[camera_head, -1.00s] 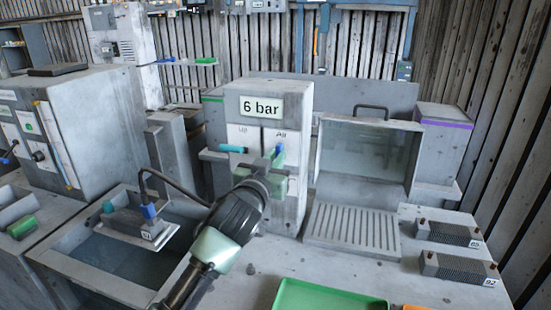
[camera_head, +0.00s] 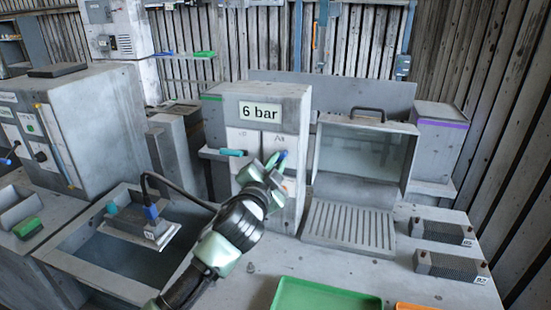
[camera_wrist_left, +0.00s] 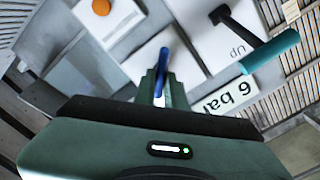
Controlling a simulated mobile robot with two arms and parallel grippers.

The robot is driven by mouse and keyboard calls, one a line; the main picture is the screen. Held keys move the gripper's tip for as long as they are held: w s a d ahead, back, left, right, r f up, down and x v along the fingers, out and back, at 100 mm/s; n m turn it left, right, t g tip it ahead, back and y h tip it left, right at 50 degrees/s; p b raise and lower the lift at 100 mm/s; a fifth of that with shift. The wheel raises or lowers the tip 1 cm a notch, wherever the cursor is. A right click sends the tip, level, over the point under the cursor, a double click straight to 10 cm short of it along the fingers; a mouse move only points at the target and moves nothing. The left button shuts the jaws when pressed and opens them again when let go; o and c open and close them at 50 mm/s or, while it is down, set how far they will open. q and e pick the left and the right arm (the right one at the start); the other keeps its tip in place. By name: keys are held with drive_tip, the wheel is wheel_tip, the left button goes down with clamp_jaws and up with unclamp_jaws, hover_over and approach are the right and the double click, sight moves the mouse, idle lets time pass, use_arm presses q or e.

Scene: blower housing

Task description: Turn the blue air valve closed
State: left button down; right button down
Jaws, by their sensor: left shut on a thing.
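The blue air valve handle (camera_head: 282,157) is on the front panel of the grey box labelled "6 bar" (camera_head: 260,112), right of a teal handle (camera_head: 232,152). My left gripper (camera_head: 272,167) is at the panel, shut on the blue handle. In the left wrist view the blue handle (camera_wrist_left: 163,62) stands between the finger tips (camera_wrist_left: 157,88), with its lower part hidden by them. In the head view the handle leans to the upper right. My right gripper is in neither view.
A sink (camera_head: 75,255) with a cabled block (camera_head: 140,225) lies left of my arm. A slotted bench (camera_head: 350,228), a green tray (camera_head: 325,297) and two finned blocks (camera_head: 443,232) are to the right.

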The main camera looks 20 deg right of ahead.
use_arm(q)
drive_tip(key=m+p, duration=0.2)
drive_tip(key=m, duration=0.3)
drive_tip(key=shift+f, duration=0.1)
drive_tip(key=shift+f+m+p, duration=0.15)
drive_tip(key=shift+m+p, duration=0.3)
drive_tip(key=shift+m, duration=1.25)
drive_tip(key=c, duration=1.5)
unclamp_jaws()
drive_tip(key=shift+d, duration=0.1)
drive_tip(key=shift+o, duration=0.2)
drive_tip(key=shift+s, duration=0.1)
drive_tip(key=b+v, duration=0.1)
drive_tip(key=v, duration=0.6)
drive_tip(key=shift+s+a, duration=0.25)
drive_tip(key=shift+s, duration=0.05)
